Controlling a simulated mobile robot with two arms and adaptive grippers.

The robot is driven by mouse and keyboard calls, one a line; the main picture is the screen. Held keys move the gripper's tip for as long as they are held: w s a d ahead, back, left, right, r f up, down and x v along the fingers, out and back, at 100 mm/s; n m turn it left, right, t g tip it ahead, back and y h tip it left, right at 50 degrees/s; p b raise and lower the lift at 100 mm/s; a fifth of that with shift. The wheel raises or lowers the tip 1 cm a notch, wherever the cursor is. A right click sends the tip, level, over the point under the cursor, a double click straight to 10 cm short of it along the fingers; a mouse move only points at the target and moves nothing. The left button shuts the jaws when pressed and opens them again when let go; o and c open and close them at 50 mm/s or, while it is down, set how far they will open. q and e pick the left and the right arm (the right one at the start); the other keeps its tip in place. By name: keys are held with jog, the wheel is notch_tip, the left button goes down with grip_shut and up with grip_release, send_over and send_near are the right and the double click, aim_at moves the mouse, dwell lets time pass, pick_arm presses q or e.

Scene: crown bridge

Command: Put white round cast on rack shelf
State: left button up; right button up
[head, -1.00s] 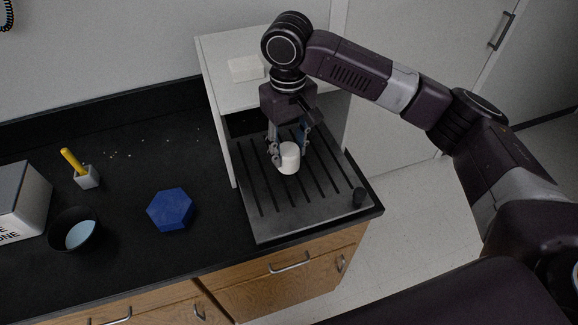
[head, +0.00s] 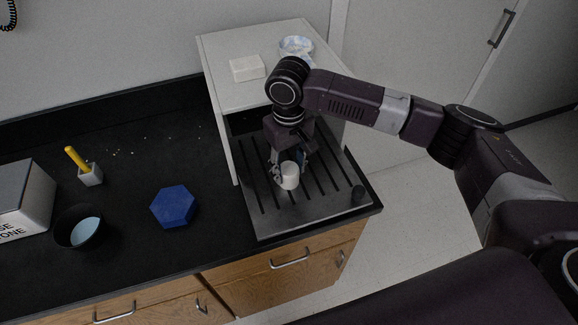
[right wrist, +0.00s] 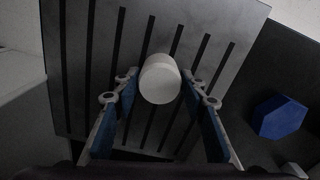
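The white round cast (head: 289,176) is a short white cylinder over the grey slotted tray (head: 268,222). My right gripper (head: 289,168) points down with its fingers on either side of the cast and is shut on it. In the right wrist view the cast (right wrist: 160,80) sits between the fingertips, with slots behind it. I cannot tell whether its bottom touches the tray. The white rack (head: 222,62) stands behind the tray, its front opening dark and partly hidden by my right arm. My left gripper is not in view.
A white block (head: 247,68) and a blue-white dish (head: 297,46) sit on the rack's top. On the black counter are a blue hexagon (head: 173,207), a dark bowl (head: 78,228), a yellow-handled tool in a grey holder (head: 90,174) and a grey box (head: 28,200).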

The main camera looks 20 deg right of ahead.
aim_at(289, 168)
jog(key=o, duration=0.3)
jog(key=shift+o, duration=0.2)
jog(key=shift+r, duration=0.35)
notch_tip(289, 168, up, 12)
jog(key=b, duration=0.3)
jog(key=shift+f, duration=0.2)
